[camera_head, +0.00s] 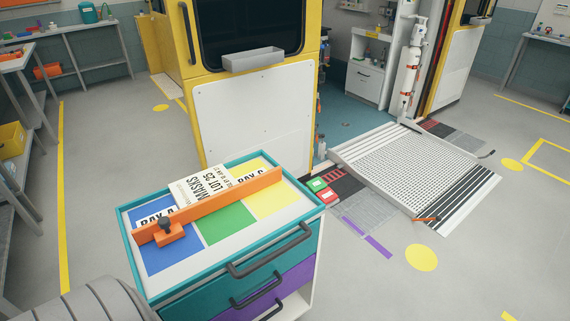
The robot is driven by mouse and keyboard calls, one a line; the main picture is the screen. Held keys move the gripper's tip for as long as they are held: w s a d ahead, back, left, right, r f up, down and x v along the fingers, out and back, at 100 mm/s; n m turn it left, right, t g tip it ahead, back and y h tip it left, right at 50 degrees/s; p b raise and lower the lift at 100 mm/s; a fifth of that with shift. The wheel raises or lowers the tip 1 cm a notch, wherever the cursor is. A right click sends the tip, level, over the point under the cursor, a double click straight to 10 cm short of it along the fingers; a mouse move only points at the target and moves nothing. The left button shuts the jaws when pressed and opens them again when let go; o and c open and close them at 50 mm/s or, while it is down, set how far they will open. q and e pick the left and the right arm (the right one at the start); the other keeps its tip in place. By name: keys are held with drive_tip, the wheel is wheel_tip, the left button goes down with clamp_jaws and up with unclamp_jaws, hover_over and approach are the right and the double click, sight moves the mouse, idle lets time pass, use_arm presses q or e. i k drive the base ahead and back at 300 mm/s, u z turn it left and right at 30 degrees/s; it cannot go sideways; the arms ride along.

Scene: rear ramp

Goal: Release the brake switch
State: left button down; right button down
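No part is clearly marked as the brake switch, and I cannot tell which one it is. A small green block (317,184) and a red block (327,196), both with pale markings, show beside the cart's far right corner, near the ramp. A lowered ramp (398,165) with a perforated grey surface slopes from the yellow vehicle's open doorway to the floor. A small orange part (425,219) shows at the ramp's lower front corner. Neither gripper is in view.
A teal drawer cart (220,289) stands close in front, with an orange divider (215,205) and white labelled packs on its top. The yellow vehicle (253,112) stands behind it. Workbenches line the left.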

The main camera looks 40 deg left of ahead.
sight(316, 185)
drive_tip(key=u, duration=0.4)
drive_tip(key=i, duration=0.45)
drive_tip(key=u, duration=0.4)
